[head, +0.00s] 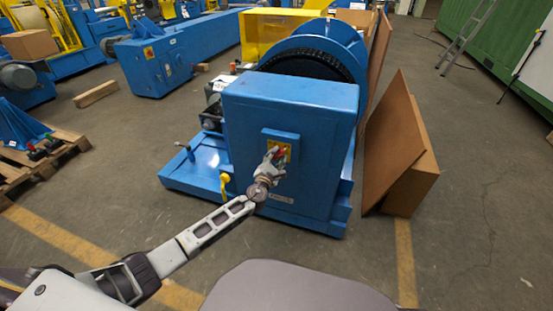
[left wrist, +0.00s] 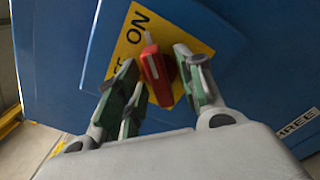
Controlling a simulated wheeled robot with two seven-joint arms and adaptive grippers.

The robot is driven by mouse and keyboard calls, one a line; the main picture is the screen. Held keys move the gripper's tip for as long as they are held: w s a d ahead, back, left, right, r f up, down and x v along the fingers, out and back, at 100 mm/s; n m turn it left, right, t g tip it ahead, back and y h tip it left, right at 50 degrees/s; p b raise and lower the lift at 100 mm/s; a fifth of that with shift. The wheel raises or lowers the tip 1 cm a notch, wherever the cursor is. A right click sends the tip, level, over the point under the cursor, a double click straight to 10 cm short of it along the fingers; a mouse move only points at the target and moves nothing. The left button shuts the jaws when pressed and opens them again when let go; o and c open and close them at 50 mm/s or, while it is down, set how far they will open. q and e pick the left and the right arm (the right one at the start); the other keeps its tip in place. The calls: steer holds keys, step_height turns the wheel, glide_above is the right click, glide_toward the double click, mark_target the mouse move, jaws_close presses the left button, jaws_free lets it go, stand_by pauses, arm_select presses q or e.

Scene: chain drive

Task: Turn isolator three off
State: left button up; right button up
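Isolator three's red handle (left wrist: 157,75) sits on a yellow plate (left wrist: 128,48) with "ON" and a partly hidden second word on it. The handle's pale tip points toward the "ON" side. A label ending in "REE" (left wrist: 296,124) is at the right edge of the left wrist view. In the head view, the red handle (head: 281,153) is on the front of the blue housing (head: 310,110). My left gripper (left wrist: 163,88) is open, with one finger on each side of the handle; gaps show on both sides. It reaches the plate in the head view (head: 274,156). My right gripper is out of view.
The housing stands on a blue base (head: 190,178) with a yellow fitting (head: 225,185) at its front. Brown boards (head: 400,150) lean at its right. A pallet (head: 40,160) lies at the left. Floor in front is clear.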

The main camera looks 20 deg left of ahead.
arm_select(q)
steer(key=c, duration=0.6)
jaws_close()
